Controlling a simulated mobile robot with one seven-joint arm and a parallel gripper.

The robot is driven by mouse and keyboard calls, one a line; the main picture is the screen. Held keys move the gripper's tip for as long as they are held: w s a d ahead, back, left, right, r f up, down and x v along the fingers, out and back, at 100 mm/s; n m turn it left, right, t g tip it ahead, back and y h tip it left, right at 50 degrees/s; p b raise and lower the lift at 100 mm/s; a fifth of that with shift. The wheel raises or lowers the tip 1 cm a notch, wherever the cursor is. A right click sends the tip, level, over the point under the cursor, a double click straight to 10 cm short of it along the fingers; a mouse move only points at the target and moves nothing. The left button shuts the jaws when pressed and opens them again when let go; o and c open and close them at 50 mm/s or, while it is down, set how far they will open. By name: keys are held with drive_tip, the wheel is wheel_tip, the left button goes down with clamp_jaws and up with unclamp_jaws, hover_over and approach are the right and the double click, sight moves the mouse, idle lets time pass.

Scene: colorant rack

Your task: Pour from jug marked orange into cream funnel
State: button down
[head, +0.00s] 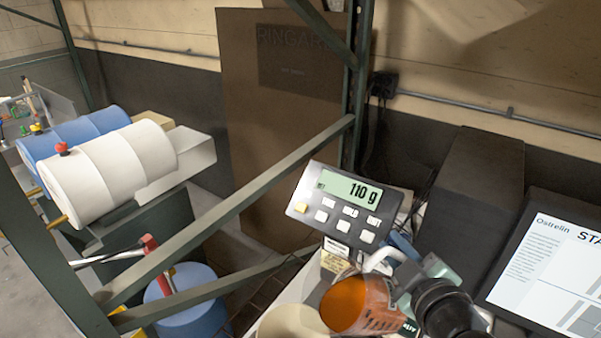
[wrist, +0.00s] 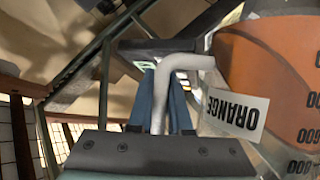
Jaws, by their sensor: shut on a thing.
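The jug marked orange (head: 377,306) is clear with orange contents and hangs tilted at the bottom of the head view. Its orange open end faces left, beside a cream round shape, likely the cream funnel (head: 290,323), cut off by the bottom edge. I cannot tell whether liquid is flowing. My gripper (head: 392,256) is shut on the jug's white handle. In the wrist view the handle (wrist: 172,68) passes between the blue fingers, and the jug (wrist: 268,62) with its ORANGE label (wrist: 235,112) fills the right side. The funnel is not clear there.
A scale display (head: 345,205) reads 110 g just behind the jug. A green metal frame (head: 225,205) crosses on the left. White (head: 110,170) and blue (head: 75,137) drums lie beyond it, and a blue drum (head: 186,318) stands lower. A screen (head: 550,265) is at right.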

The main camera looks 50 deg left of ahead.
drive_tip(key=shift+s+a+r+n+t+p, duration=0.15)
drive_tip(key=shift+r+n+p, duration=0.1)
drive_tip(key=shift+r, duration=0.25)
drive_tip(key=shift+s+r+n+t+p, duration=0.1)
drive_tip(key=shift+s+r+n+p, duration=0.1)
drive_tip(key=shift+r, duration=0.3)
drive_tip(key=shift+s+a+r+n+t+p, duration=0.15)
drive_tip(key=shift+r+n+p, duration=0.1)
drive_tip(key=shift+r, duration=0.25)
idle(3.2)
drive_tip(key=shift+d, duration=0.1)
drive_tip(key=shift+w+d+f+m+g+y+b, duration=0.25)
drive_tip(key=shift+w+f+m+g+b, duration=0.75)
drive_tip(key=shift+f+b, duration=1.4)
drive_tip(key=shift+w+d+f+m+g+b, duration=0.6)
drive_tip(key=shift+w+f+m+b, duration=0.75)
drive_tip(key=shift+f, duration=1.95)
drive_tip(key=shift+w+d+f+m+g+y+b, duration=0.2)
drive_tip(key=shift+w+f+m+g+b, duration=1)
drive_tip(key=shift+f+b, duration=1.3)
drive_tip(key=shift+m+t, duration=0.3)
drive_tip(key=shift+m, duration=0.05)
drive_tip(key=shift+s+r+p, duration=0.2)
drive_tip(key=shift+r+p, duration=0.65)
drive_tip(key=shift+r, duration=0.2)
drive_tip(key=shift+s+r+p, duration=0.15)
drive_tip(key=shift+r+p, duration=0.7)
drive_tip(key=shift+r, duration=0.2)
